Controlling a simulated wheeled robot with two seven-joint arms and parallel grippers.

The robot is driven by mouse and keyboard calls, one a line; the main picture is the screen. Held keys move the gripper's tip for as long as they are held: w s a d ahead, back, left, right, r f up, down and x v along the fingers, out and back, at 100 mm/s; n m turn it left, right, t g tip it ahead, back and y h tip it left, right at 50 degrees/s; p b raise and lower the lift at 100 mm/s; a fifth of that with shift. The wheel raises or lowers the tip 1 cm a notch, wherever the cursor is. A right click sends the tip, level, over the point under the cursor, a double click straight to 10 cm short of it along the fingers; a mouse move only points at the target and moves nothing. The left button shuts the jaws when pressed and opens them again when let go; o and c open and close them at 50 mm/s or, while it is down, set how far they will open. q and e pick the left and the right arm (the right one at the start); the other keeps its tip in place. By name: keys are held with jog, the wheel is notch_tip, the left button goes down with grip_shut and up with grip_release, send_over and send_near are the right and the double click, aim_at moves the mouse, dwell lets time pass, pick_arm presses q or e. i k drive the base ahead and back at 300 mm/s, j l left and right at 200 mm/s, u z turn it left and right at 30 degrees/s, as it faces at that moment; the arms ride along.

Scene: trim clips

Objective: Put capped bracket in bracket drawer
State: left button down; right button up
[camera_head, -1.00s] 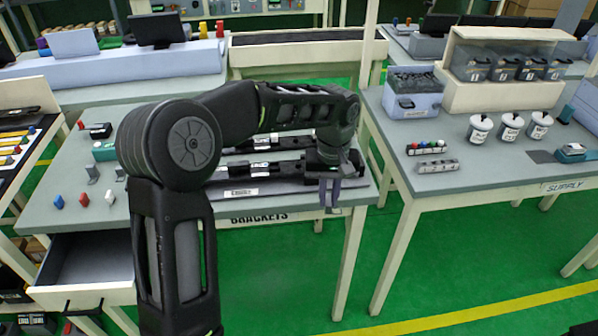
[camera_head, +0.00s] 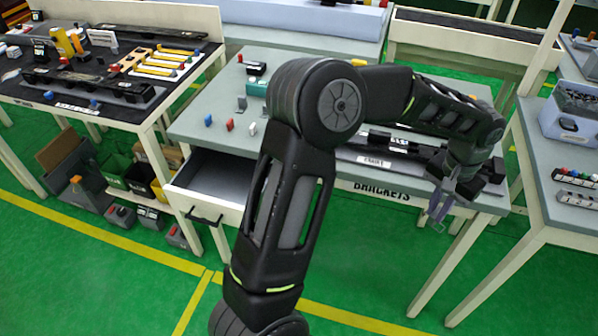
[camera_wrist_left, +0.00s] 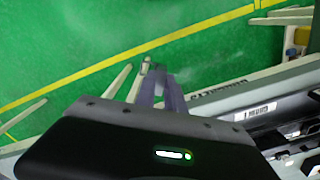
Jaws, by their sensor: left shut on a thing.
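My left gripper (camera_head: 438,208) hangs just off the front right edge of the brackets table (camera_head: 320,175), over the green floor. It is shut on a small grey piece, likely the capped bracket (camera_wrist_left: 146,66), which shows at the fingertips in the left wrist view. The fingers hide part of it, and I cannot make out a cap. The bracket drawer (camera_head: 222,172) is pulled open under the left end of the table, with a dark handle. The part of its inside that I see is empty. My right gripper is not in view.
On the table stand blue (camera_head: 208,120), red (camera_head: 230,125) and white (camera_head: 252,128) small pieces and a grey bracket (camera_head: 241,103). A dark rack (camera_head: 375,160) lies along the front. Another table (camera_head: 120,112) stands left, with bins (camera_head: 113,170) below. The floor in front is clear.

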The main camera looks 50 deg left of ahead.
aim_at(223, 192)
jog(key=k+j+u, duration=0.1)
jog(key=j+u, duration=0.65)
jog(key=j, duration=0.15)
jog(key=j+z, duration=0.3)
jog(key=j, duration=0.2)
